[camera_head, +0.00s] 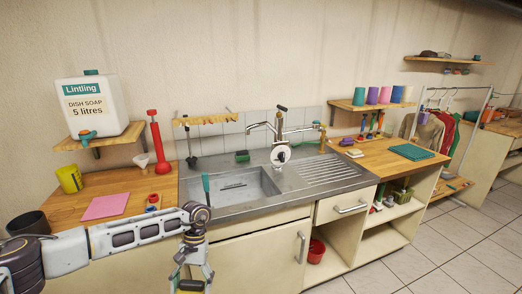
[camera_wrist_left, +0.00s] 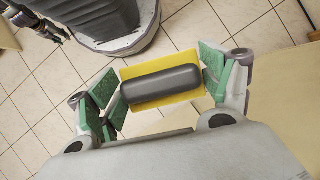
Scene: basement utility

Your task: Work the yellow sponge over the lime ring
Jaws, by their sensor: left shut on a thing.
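My left gripper (camera_wrist_left: 162,90) is shut on the yellow sponge (camera_wrist_left: 193,60), a flat yellow pad with a dark grey rounded grip (camera_wrist_left: 160,84). The green finger pads press on its two sides. In the head view my left gripper (camera_head: 191,280) hangs low in front of the cabinet below the sink, at the bottom edge, and the sponge is mostly cut off. The steel sink basin (camera_head: 258,187) has a dark streak on its floor; I cannot tell whether this is the lime ring. Dark jointed parts at the wrist view's upper left look like my right gripper (camera_wrist_left: 38,22); its jaws are unclear.
A teal-handled tool (camera_head: 206,183) stands upright by the basin's left side. A green scrubber (camera_head: 242,156) lies behind the basin, near the tap (camera_head: 281,128). A pink cloth (camera_head: 106,206) lies on the left counter. The ribbed drainboard (camera_head: 325,170) is clear.

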